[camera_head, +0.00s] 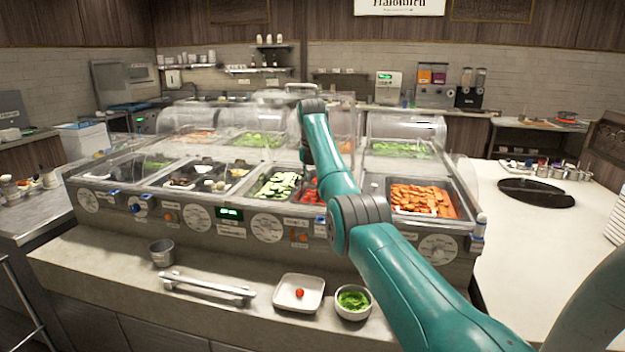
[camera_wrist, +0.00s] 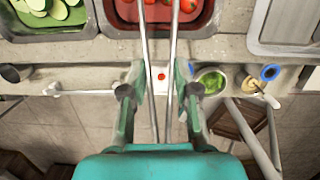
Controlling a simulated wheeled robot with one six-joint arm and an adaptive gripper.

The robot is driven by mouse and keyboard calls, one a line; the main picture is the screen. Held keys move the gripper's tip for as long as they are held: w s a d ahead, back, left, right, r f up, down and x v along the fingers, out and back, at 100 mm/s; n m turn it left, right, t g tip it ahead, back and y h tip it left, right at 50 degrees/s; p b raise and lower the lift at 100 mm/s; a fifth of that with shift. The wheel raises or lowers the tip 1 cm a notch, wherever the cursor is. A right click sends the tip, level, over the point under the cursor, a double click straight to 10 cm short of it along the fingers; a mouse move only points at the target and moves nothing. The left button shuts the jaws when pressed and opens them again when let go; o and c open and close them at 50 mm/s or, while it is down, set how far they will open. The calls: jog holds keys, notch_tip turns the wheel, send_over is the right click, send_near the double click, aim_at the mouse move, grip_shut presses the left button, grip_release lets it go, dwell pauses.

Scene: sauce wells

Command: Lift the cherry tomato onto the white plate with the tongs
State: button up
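The white plate (camera_head: 285,302) is a square dish on the front ledge, and a red cherry tomato (camera_head: 299,293) lies on it. In the wrist view the plate (camera_wrist: 159,89) and the tomato (camera_wrist: 161,76) show between the two metal arms of the tongs (camera_wrist: 148,40). My gripper (camera_wrist: 158,72) has its fingers on either side of the tongs and appears to hold them. The tongs' arms stand apart and run out of the top of the wrist view, so their tips are hidden. In the head view my arm hides the gripper.
A bowl of greens (camera_head: 353,310) stands right of the plate, a metal bar (camera_head: 208,287) and a grey cup (camera_head: 162,252) left. A red bin of tomatoes (camera_wrist: 204,24) lies behind, beside the cucumber bin (camera_wrist: 50,30). Clear covers (camera_head: 262,120) stand over the back row.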

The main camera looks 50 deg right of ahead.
jog(key=shift+f, duration=0.2)
jog(key=shift+f, duration=0.45)
grip_shut()
notch_tip(320, 180, up, 12)
dwell(1.3)
jog(key=shift+a, duration=0.1)
